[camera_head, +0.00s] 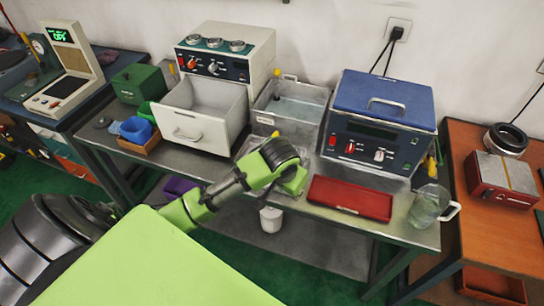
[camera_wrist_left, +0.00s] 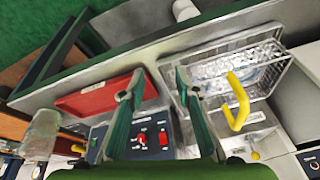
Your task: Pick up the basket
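The basket (camera_wrist_left: 265,50) is a silver wire-mesh tray with a yellow hooked handle (camera_wrist_left: 238,101). It lies right of centre in the wrist view, with shiny contents that I cannot make out. In the head view the basket (camera_head: 247,147) sits on the metal table, partly hidden behind my left wrist. My left gripper (camera_wrist_left: 154,87) is open and empty. Its fingers are spread above the table, between the red tray and the basket, with one finger overlapping the basket's edge in the picture. In the head view the left gripper (camera_head: 293,183) is largely hidden by its wrist. My right gripper is not in view.
A red tray (camera_head: 350,198), a glass jug (camera_head: 428,205) and a blue-topped machine (camera_head: 382,120) stand to the right. A metal bath (camera_head: 292,107) is behind the basket. An open white drawer unit (camera_head: 205,115) stands left. The aisle in front of the table is green floor.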

